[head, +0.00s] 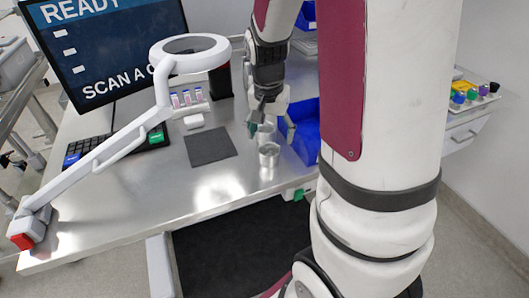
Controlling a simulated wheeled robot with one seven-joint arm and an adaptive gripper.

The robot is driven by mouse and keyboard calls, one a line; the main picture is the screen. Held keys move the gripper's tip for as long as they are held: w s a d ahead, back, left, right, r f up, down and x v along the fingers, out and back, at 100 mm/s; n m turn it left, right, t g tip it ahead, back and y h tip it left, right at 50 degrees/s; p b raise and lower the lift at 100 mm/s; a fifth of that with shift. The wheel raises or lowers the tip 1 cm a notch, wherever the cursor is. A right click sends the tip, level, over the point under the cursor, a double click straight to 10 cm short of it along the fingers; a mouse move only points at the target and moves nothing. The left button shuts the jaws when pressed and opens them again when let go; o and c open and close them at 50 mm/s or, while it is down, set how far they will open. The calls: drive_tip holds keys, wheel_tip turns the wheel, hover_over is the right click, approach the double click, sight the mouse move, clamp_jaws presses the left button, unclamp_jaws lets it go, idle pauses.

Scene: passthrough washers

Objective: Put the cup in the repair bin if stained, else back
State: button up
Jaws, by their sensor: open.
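A small metallic cup (269,156) stands upright on the steel table, right of a dark square mat (222,145). A second small silvery shape (264,134), possibly another cup, shows just behind it, under my gripper. My gripper (270,130) points down with its fingers spread, over and slightly behind the front cup. I cannot tell whether a finger touches either one. A blue bin (306,146) sits right of the cup, partly hidden by my arm. No stain can be made out at this size.
A white magnifier lamp (160,85) arches over the left of the table. Coloured knobs (472,95) sit at the far right.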

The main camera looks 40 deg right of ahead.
sight(269, 148)
wheel_tip(269, 148, down, 2)
drive_tip(key=shift+d+f, duration=0.15)
drive_tip(key=shift+f, duration=0.1)
wheel_tip(269, 148, down, 4)
drive_tip(key=shift+w+f, duration=0.1)
drive_tip(key=shift+w, duration=0.05)
drive_tip(key=shift+w+f, duration=0.1)
drive_tip(key=shift+f, duration=0.4)
drive_tip(key=c, duration=1.4)
drive_tip(key=shift+r, duration=0.15)
drive_tip(key=shift+r, duration=0.55)
wheel_tip(269, 148, up, 2)
drive_tip(key=shift+w+r, duration=0.1)
drive_tip(key=shift+r, duration=0.1)
drive_tip(key=s+r+p, duration=0.1)
drive_tip(key=s+p, duration=0.7)
drive_tip(key=s, duration=0.8)
drive_tip(key=shift+r, duration=0.2)
